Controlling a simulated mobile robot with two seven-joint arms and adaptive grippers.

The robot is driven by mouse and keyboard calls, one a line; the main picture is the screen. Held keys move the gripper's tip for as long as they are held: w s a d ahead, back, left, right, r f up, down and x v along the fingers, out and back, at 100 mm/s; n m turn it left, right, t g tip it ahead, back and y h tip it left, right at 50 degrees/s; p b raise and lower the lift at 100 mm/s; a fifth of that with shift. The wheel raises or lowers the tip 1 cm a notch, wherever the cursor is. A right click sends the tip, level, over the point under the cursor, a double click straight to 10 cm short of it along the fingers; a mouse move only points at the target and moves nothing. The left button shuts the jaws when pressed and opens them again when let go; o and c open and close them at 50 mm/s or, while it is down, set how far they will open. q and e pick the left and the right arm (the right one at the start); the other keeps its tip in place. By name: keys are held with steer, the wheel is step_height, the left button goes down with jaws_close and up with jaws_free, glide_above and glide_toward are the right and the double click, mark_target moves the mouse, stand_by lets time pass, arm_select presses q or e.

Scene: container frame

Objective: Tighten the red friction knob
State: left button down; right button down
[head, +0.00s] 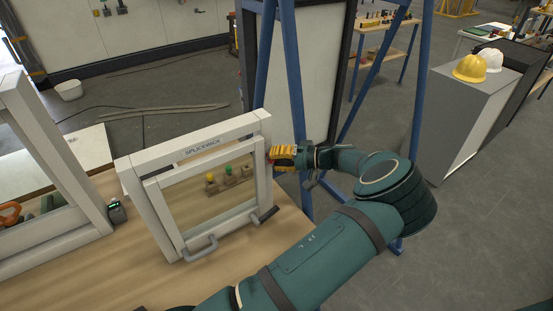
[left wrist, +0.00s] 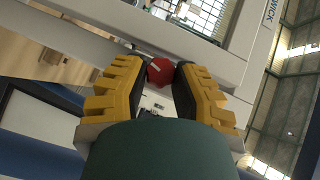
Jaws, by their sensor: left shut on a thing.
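The red friction knob (left wrist: 159,69) shows in the left wrist view with a pale line on its face, in front of a white frame bar. My left gripper (left wrist: 157,76) has its two yellow ribbed fingers on either side of the knob and is shut on it. In the head view my left gripper (head: 273,154) is at the right side post of the white frame (head: 265,143), and its fingers mostly hide the knob there. The frame stands upright on the wooden table and holds an inner sash (head: 152,192). My right gripper is not in view.
A second white frame (head: 66,155) stands at the left, with a small dark device (head: 117,212) beside it. A grey handle (head: 201,247) is on the sash's lower bar. Blue posts (head: 292,75) rise close behind my gripper. Bare wooden table (head: 130,275) lies in front.

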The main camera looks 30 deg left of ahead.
arm_select(q)
steer(key=shift+a+f+m+g+y+b, duration=0.15)
steer(key=shift+m+g+y+b, duration=0.3)
steer(key=shift+m+y, duration=0.6)
steer(key=shift+d+f+m+g+y+b, duration=0.1)
steer(key=shift+m+g+y+b, duration=0.3)
steer(key=shift+m+y, duration=0.6)
steer(key=c, duration=0.7)
jaws_free()
steer(key=shift+a, duration=0.1)
steer(key=v, duration=1.2)
